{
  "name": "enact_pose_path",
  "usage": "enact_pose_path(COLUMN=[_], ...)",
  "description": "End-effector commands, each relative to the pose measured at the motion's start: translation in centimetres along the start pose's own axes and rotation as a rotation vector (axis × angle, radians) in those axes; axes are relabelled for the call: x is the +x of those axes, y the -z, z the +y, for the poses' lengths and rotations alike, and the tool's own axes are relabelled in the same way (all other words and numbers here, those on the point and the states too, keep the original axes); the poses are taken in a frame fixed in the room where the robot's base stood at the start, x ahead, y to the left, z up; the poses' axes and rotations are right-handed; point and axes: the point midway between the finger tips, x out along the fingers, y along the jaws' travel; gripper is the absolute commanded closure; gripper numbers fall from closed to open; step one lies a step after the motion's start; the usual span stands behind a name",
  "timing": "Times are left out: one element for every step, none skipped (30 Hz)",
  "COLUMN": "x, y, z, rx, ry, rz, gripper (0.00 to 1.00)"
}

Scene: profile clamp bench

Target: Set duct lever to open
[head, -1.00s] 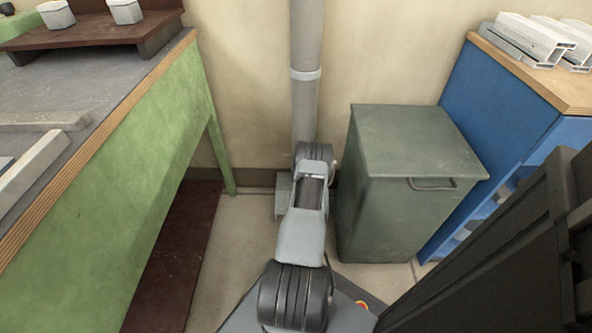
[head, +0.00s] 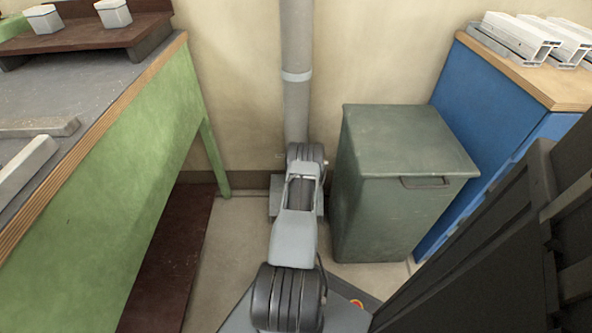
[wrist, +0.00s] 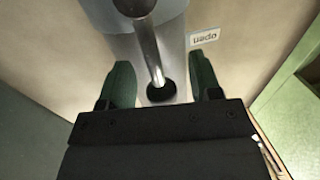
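The duct (head: 297,105) is a grey vertical pipe against the wall, with my arm in front of its lower part. In the wrist view the duct (wrist: 182,60) fills the upper middle. The duct lever (wrist: 149,50) is a metal rod with a dark mount at its top and a round black end (wrist: 161,92). A white label reading "open" (wrist: 205,38), upside down in this view, is to the right of the lever. My gripper (wrist: 161,84) is open, with one green finger on each side of the lever's black end. No contact shows. The head view hides the gripper and lever.
A dark green bin (head: 400,200) stands close to the right of the duct. A green bench (head: 130,190) is on the left. A blue cabinet (head: 490,125) with metal profiles (head: 525,35) on top is at the right. Some floor is clear between bench and bin.

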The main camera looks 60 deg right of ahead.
Motion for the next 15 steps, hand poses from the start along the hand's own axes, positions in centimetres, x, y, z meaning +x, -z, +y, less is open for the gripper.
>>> enact_pose_path(x=[0.0, 0.0, 0.0, -0.1, -0.1, -0.2, -0.4, -0.6, -1.0, -1.4, -1.9, -2.5, -3.1, -3.8, -4.6], y=[0.0, 0.0, -0.1, -0.1, -0.1, 0.0, 0.0, 0.0, 0.1, 0.1, 0.1, 0.1, 0.2, 0.2, 0.2], z=[0.0, 0.0, 0.0, 0.0, 0.0, 0.0, 0.1, 0.1, 0.1, 0.0, 0.1, 0.1, 0.1, 0.1, 0.1], rx=[0.0, 0.001, 0.001, 0.001, 0.001, 0.001, 0.001, 0.001, 0.002, 0.002, 0.002, 0.003, 0.003, 0.003, 0.003], ry=[0.0, 0.0, -0.001, -0.001, -0.001, -0.001, -0.001, -0.001, -0.001, 0.0, 0.0, -0.001, -0.002, -0.002, -0.003], rz=[-0.001, -0.001, -0.001, -0.001, -0.001, -0.002, -0.002, -0.002, -0.003, -0.004, -0.005, -0.005, -0.006, -0.006, -0.006], gripper=[0.42, 0.42, 0.42, 0.42, 0.42, 0.42, 0.42, 0.42, 0.42, 0.42, 0.42, 0.42, 0.42, 0.42, 0.42])
